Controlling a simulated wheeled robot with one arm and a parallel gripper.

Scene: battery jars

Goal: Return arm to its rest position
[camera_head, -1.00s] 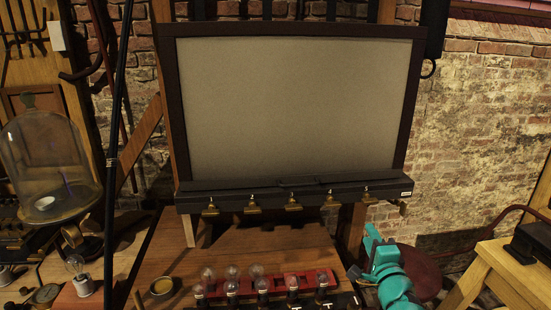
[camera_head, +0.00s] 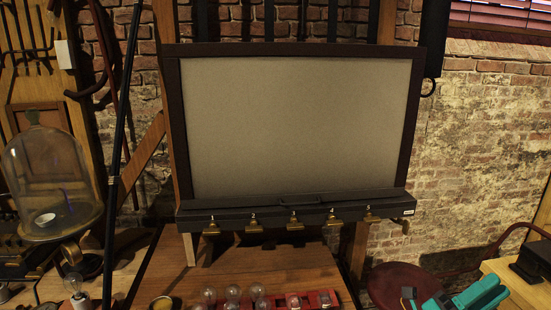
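My teal arm (camera_head: 478,295) shows only at the bottom right edge. What looks like my gripper (camera_head: 409,296) is small and dark beside it, in front of the round dark red seat (camera_head: 393,284). Its fingers are too small and cut off to read, and I see nothing held. It is right of the wooden table (camera_head: 262,263) and apart from the red rack (camera_head: 322,299) of glass bulbs.
A framed grey board (camera_head: 300,125) stands behind the table, above a dark ledge (camera_head: 300,205) with numbered brass clips. A glass dome (camera_head: 50,185) is at left. A wooden stand (camera_head: 522,280) is at right. The table's middle is bare.

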